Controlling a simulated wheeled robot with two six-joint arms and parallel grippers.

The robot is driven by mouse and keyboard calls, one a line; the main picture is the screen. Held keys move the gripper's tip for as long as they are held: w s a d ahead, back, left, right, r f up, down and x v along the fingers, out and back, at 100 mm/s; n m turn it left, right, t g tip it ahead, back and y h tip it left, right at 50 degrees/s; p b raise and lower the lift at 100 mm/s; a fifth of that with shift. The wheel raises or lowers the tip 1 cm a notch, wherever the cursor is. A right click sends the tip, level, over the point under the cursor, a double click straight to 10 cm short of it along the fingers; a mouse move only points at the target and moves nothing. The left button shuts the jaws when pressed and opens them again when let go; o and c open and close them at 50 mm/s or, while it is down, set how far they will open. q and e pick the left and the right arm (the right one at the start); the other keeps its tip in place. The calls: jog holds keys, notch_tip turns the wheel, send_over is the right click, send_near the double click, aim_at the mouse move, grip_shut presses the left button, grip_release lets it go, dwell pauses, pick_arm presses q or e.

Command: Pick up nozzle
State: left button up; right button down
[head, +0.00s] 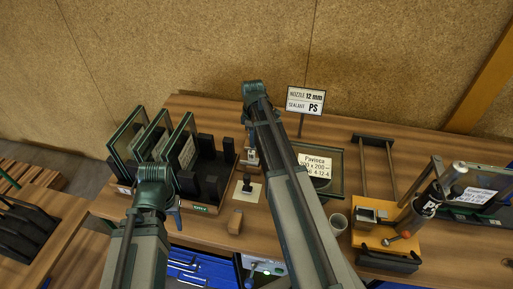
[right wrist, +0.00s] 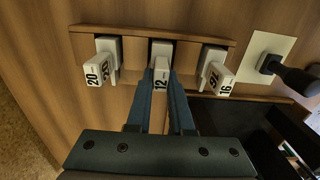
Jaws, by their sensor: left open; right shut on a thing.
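Three pale nozzles marked 20 (right wrist: 103,62), 12 (right wrist: 161,72) and 16 (right wrist: 216,72) show along a wooden rack (right wrist: 185,33) in the right wrist view. My right gripper (right wrist: 160,92) is shut on the 12 nozzle, with a blue finger on each side of it. The 12 nozzle is in line with the rack; I cannot tell whether it is lifted. In the head view my right arm mostly covers the rack. My left gripper (head: 176,214) is open, apart from the nozzles, beside the glass stand. A sign (head: 305,101) reads nozzle 12 mm, sealant PS.
Glass panes (head: 183,147) stand in a black-slotted holder at left. A dark tool stands on a pale square (head: 256,191) close to the rack.

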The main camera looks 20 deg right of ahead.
jog(key=shift+r, duration=0.15)
dwell(0.3)
notch_tip(320, 180, up, 10)
jog(key=p, duration=1)
